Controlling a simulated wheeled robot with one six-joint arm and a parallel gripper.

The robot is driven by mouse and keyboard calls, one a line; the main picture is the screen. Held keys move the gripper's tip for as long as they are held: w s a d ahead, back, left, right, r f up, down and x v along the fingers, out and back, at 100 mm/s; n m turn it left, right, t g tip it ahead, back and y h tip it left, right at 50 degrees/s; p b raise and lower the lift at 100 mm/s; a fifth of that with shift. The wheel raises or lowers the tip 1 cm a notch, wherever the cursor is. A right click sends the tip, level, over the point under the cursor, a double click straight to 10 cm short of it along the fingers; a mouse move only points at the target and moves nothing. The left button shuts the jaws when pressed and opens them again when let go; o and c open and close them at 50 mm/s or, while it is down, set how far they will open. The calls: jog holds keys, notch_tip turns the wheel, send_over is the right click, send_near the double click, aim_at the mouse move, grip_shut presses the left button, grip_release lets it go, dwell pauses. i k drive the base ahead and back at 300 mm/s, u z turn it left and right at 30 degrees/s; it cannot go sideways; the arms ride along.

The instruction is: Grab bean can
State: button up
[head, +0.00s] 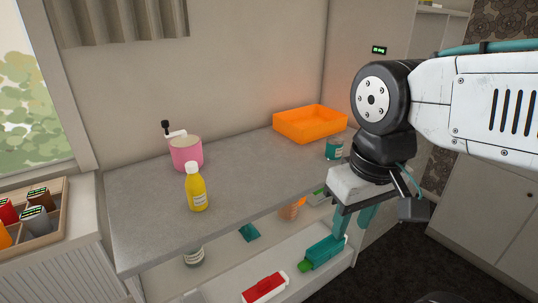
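A small teal can with a pale label (334,149) stands upright on the grey counter, just in front of the orange tray and left of my arm. It may be the bean can; its label is too small to read. My gripper (354,218) hangs at the counter's right end, pointing down, its teal fingers apart with nothing visible between them. It is in front of and lower in the picture than the can, not touching it. Another can-like container (194,256) with a pale label stands on the lower shelf, its top partly hidden by the counter.
The counter (255,185) also holds an orange tray (310,124), a pink pot (186,153) and a yellow bottle (196,190). A teal bottle (322,253) and a red one (265,288) lie below. A wooden caddy (62,190) stands left. The counter's middle is clear.

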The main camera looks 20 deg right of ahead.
aim_at(335, 145)
jog(key=u, duration=0.2)
jog(key=i, duration=1)
